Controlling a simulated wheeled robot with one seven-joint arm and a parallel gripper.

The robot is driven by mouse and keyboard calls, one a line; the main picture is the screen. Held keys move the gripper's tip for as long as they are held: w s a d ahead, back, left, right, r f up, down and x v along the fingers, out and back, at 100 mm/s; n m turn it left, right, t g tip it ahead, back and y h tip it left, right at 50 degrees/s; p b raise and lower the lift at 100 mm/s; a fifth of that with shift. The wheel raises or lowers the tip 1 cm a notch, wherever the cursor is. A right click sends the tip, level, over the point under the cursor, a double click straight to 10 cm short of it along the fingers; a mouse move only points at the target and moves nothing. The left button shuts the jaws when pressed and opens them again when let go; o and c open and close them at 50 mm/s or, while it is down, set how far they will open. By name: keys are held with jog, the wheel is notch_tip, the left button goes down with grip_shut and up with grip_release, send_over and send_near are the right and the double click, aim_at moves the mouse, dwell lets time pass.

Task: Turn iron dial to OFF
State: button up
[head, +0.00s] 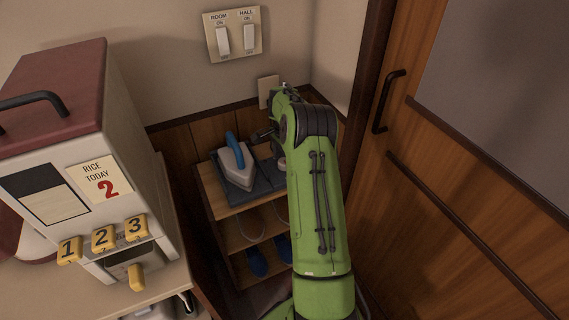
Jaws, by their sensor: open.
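The iron (237,165), with a blue handle and a pale body, rests on a dark tray (262,187) on top of a small wooden shelf. I cannot make out its dial; my green arm covers the right part of the tray. My gripper (259,135) is a small dark shape above and behind the tray, to the right of the blue handle. It is open and appears to hold nothing. Its fingers are small and partly hidden by my arm, so I cannot tell whether they touch anything.
A rice dispenser (140,215) with numbered yellow keys stands on a counter at the left. A switch plate (233,35) marked ROOM and HALL and a blank plate (268,90) are on the wall. A wooden door (450,170) with a dark handle stands at the right. Blue slippers (257,256) lie lower in the shelf.

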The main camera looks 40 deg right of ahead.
jog(key=shift+f, duration=0.25)
jog(key=shift+c, duration=0.4)
jog(key=c, duration=1)
